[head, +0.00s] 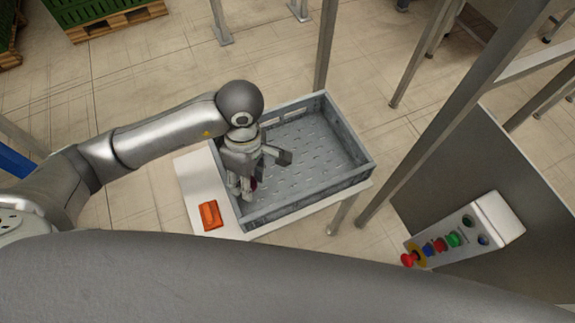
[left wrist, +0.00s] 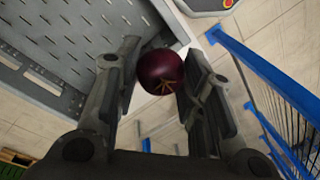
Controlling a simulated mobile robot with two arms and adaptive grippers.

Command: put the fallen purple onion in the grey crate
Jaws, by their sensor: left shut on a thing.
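The grey crate (head: 350,138) stands on a white table and its perforated floor looks bare. My left gripper (head: 247,188) is at the crate's left end, around its near-left wall. It is shut on the purple onion (left wrist: 162,72), which sits between the two fingers in the left wrist view. In the head view only a small dark purple bit of the onion (head: 253,184) shows behind the fingers. The crate (left wrist: 70,45) also shows in the left wrist view, to the left of the onion. My right gripper is not in view.
An orange block (head: 210,215) lies on the white table (head: 192,176) left of the crate. A control box (head: 465,228) with coloured buttons stands at the right. Metal posts (head: 325,45) rise around the table. A blue frame (left wrist: 260,65) shows in the left wrist view.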

